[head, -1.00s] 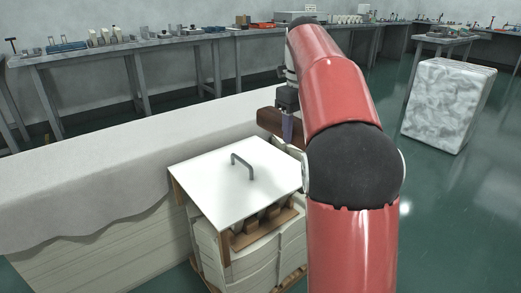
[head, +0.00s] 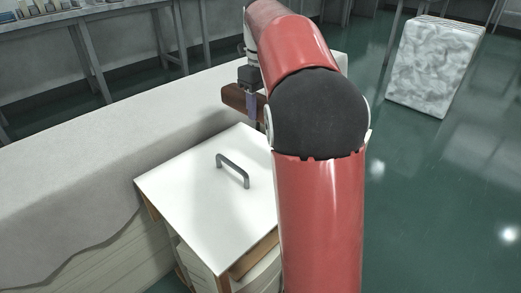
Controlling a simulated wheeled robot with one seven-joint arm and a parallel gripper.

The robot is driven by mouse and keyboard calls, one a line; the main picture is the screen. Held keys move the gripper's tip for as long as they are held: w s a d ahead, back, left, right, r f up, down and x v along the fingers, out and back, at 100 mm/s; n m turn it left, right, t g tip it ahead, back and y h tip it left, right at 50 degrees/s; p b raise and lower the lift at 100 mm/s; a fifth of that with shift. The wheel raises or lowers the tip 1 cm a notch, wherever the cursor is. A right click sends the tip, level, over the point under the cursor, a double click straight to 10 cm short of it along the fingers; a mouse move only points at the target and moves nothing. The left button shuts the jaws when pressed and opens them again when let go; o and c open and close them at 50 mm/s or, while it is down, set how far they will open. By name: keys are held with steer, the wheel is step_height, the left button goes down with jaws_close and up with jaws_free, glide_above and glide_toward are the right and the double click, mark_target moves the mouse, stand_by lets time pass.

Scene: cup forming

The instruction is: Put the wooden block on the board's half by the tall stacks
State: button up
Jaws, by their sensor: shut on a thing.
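The wooden block (head: 236,100) is a dark brown bar. My gripper (head: 251,112) is shut on it and holds it beyond the far edge of the board. My arm hides the block's right part and most of the gripper. The white board (head: 190,195) lies flat, with a grey handle (head: 233,171) standing up near its middle. Its top is otherwise bare where I see it, and my arm covers its right side. Pale stacks (head: 195,262) show under the near edge. I cannot tell which are the tall ones.
A long pale-covered table (head: 70,185) runs along the left and behind the board. A grey workbench (head: 100,30) stands farther back. A marbled white block (head: 435,65) stands on the green floor (head: 450,200) at right, with open floor around it.

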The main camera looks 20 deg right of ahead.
mark_target(262, 157)
step_height(262, 157, down, 13)
steer(key=shift+r+b, duration=0.1)
steer(key=shift+b, duration=1.15)
steer(key=o, duration=1.4)
